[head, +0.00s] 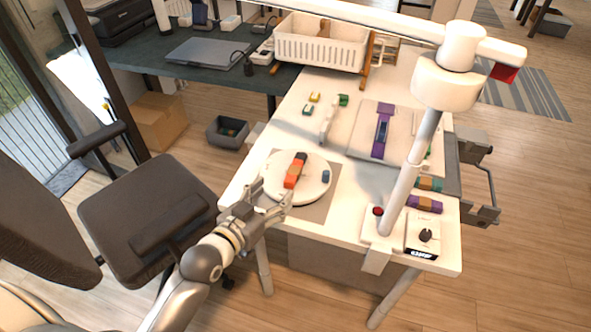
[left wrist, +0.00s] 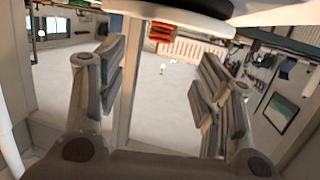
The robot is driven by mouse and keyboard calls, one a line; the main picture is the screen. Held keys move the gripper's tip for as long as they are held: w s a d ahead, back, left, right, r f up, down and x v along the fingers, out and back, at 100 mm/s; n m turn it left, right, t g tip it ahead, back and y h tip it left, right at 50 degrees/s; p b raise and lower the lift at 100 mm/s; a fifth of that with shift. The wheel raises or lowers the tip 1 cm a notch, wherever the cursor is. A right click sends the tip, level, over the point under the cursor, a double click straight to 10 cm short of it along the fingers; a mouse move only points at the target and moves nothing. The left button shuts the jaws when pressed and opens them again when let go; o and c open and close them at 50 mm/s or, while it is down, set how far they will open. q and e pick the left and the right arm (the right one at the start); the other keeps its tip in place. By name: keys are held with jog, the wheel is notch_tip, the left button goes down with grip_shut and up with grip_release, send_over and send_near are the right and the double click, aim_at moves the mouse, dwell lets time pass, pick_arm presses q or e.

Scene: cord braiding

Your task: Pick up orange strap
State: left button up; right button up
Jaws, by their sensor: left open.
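The orange strap (head: 292,178) lies on a round white disc (head: 278,190) near the left edge of the white table, with a dark end pointing away from me. My right gripper is not in view.
A small blue piece (head: 325,176) is also on the disc. A purple strap (head: 381,135) lies on a pale board behind, and another purple piece (head: 424,204) is at the right. A white post (head: 408,175) rises from the table. A chair (head: 150,215) stands at the left.

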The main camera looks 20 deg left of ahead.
aim_at(294, 171)
pick_arm(q)
jog(key=shift+w+r, duration=0.15)
jog(key=shift+w, duration=0.25)
jog(key=x, duration=1)
jog(key=shift+w+a+p, duration=0.1)
jog(key=shift+a+p, duration=0.1)
jog(key=shift+p, duration=0.15)
grip_shut()
